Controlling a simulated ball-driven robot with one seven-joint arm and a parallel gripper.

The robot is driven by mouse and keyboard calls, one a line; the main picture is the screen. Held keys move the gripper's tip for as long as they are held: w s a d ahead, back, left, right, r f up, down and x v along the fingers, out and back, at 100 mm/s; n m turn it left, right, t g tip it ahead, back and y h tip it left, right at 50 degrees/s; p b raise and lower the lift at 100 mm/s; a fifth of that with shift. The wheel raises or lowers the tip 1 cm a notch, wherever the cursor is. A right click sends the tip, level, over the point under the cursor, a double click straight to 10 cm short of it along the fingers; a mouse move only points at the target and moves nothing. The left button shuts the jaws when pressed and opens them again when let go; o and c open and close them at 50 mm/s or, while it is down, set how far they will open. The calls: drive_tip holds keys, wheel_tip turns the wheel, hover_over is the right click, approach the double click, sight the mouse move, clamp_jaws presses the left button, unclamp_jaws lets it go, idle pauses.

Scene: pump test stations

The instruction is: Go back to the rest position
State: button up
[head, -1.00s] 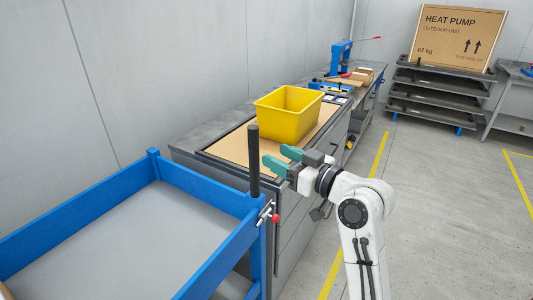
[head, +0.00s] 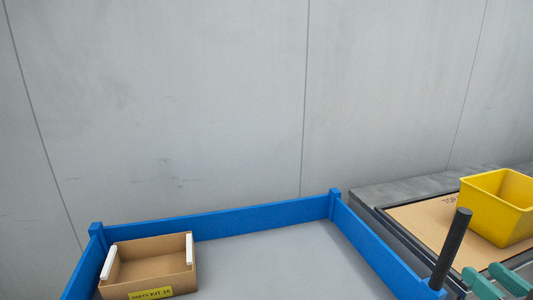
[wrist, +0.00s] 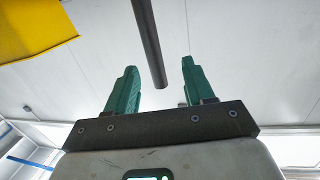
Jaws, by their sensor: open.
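My gripper (head: 496,281) shows only in part at the bottom right corner of the head view. Its two green fingers are apart. In the wrist view my gripper (wrist: 158,67) is open, with nothing held between the fingers. A dark upright post (head: 452,248) stands just left of and beside the fingers in the head view. The post also shows in the wrist view (wrist: 148,38), lying across the gap between the fingertips; I cannot tell how far off it is. Most of my arm is outside the head view.
A blue-railed cart (head: 265,217) with a grey deck fills the lower middle. A cardboard parts kit box (head: 150,270) with white handles sits at its left. A yellow bin (head: 495,215) stands on the bench at right, also in the wrist view (wrist: 35,28). A grey wall closes the back.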

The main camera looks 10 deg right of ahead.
drive_tip(key=s+a+f+g+y, duration=0.15)
drive_tip(key=a+f+g, duration=0.35)
drive_tip(key=f, duration=0.5)
drive_tip(key=s+a+f+g+y, duration=0.1)
drive_tip(key=a+f+g+y, duration=0.15)
drive_tip(key=a+f, duration=0.55)
drive_tip(key=s+a+f+n+g+h, duration=0.1)
drive_tip(key=s+a+f+g, duration=0.4)
drive_tip(key=s+f, duration=0.8)
drive_tip(key=s+g, duration=0.1)
drive_tip(key=g, duration=0.2)
drive_tip(key=shift+a+h, duration=0.2)
drive_tip(key=shift+h, duration=0.2)
drive_tip(key=shift+g, duration=0.25)
